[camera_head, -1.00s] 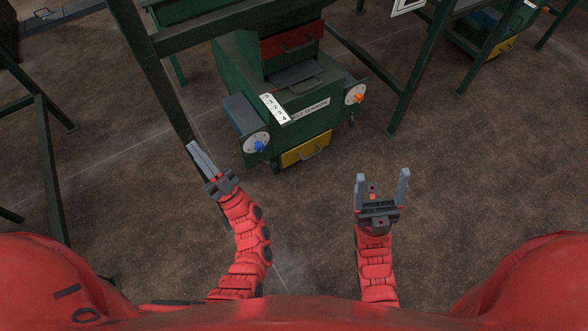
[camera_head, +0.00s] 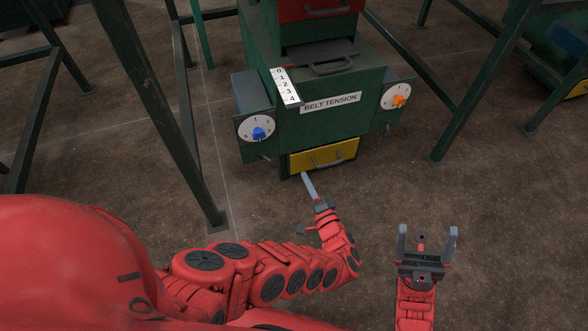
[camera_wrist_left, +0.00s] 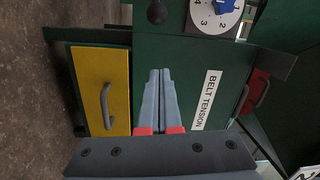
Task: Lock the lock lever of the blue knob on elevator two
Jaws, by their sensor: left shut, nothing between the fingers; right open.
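The blue knob (camera_head: 258,134) sits on a white numbered dial at the left side of the green machine. In the left wrist view the blue knob (camera_wrist_left: 222,6) is at the top edge, partly cut off, with a dark round-ended lever (camera_wrist_left: 156,12) beside its dial. In the head view a small lever (camera_head: 268,157) shows below the dial; its locked state cannot be told. My left gripper (camera_head: 306,176) is shut and empty, in front of the machine near the yellow drawer, right of and below the blue knob. My right gripper (camera_head: 428,232) is open and empty, away from the machine.
The machine carries a "BELT TENSION" label (camera_head: 331,103), an orange knob (camera_head: 399,101) on the right, a yellow drawer (camera_head: 323,155) and a red drawer (camera_head: 318,8). Green frame legs (camera_head: 160,120) stand left and right. The floor in front is clear.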

